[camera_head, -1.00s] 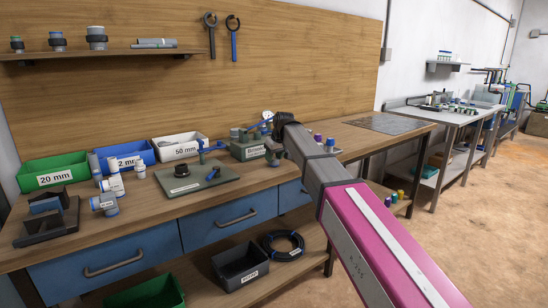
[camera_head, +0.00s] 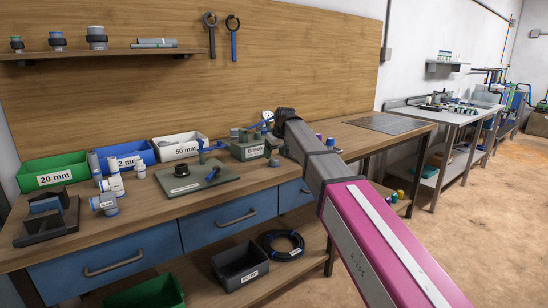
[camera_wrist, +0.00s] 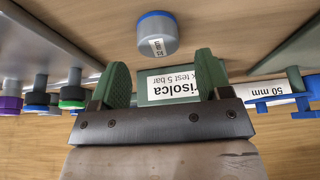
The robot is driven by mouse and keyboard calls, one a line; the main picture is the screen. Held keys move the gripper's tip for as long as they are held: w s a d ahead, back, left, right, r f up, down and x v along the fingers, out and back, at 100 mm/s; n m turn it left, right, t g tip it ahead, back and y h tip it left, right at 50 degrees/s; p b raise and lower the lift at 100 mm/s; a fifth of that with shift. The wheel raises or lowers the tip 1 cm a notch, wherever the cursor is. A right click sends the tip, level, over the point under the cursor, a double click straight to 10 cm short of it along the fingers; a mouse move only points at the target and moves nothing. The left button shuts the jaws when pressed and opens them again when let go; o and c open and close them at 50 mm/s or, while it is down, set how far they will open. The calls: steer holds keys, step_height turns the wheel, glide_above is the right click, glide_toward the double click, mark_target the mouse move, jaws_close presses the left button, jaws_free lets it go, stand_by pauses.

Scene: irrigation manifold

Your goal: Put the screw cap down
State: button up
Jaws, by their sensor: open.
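The screw cap (camera_wrist: 157,36), a short grey cylinder with a blue rim and a small white label, is at the top of the wrist view, just beyond my fingertips. It appears to rest on the bench top and is apart from both fingers. My gripper (camera_wrist: 162,62) is open, with two green fingers spread and nothing between them. In the head view, a small grey piece in front of the labelled green box, probably the cap, shows on the bench (camera_head: 274,162). There my arm's dark end hides the fingers.
The green test box (camera_head: 248,149) stands close behind the cap. A green plate with a dark round part (camera_head: 182,171) lies to the left. Green, blue and white bins (camera_head: 180,148) line the back. Purple, green and other coloured capped fittings (camera_wrist: 72,96) stand left in the wrist view.

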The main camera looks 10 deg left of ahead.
steer(key=v, duration=1)
steer(key=s+d+f+m+h, duration=0.1)
steer(key=s+d+f+m, duration=0.1)
steer(key=d+f, duration=0.9)
steer(key=s+d+f+m+h, duration=0.1)
steer(key=s+d+f+m, duration=0.15)
steer(key=d+f, duration=0.9)
steer(key=s+d+f+m+g, duration=0.1)
steer(key=s+d+f+m, duration=0.1)
steer(key=s+d+f, duration=0.6)
steer(key=s+d+f+m+g+h, duration=0.1)
steer(key=s+d+f+m, duration=0.2)
steer(key=s+d+f, duration=0.6)
step_height(320, 180, down, 5)
steer(key=shift+s+d+f+g, duration=0.15)
steer(key=shift+d+g, duration=0.25)
steer(key=shift+d, duration=0.4)
